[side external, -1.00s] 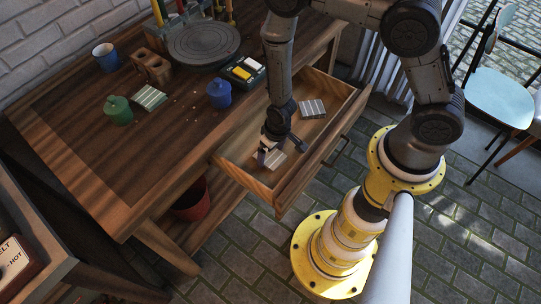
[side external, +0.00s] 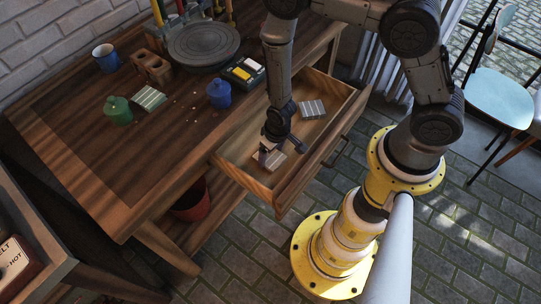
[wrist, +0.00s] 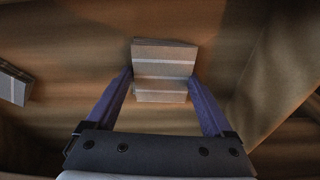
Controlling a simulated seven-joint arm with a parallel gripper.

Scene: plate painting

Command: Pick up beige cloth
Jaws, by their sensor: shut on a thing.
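The beige cloth (wrist: 164,68) is a folded piece with pale stripes, seen between the fingers in the wrist view. In the side view the beige cloth (side external: 274,158) is partly hidden by my gripper, inside the open wooden drawer (side external: 238,176). My gripper (wrist: 160,88) is shut on the cloth, one finger on each side of it. In the side view my gripper (side external: 277,150) points down into the drawer. I cannot tell whether the cloth is clear of the drawer floor.
A grey striped cloth (side external: 312,109) lies farther back in the drawer. On the table stand a blue jar (side external: 219,95), a green jar (side external: 118,111), a green striped cloth (side external: 149,98), a blue mug (side external: 106,57) and a grey wheel (side external: 204,43). The drawer walls surround my gripper.

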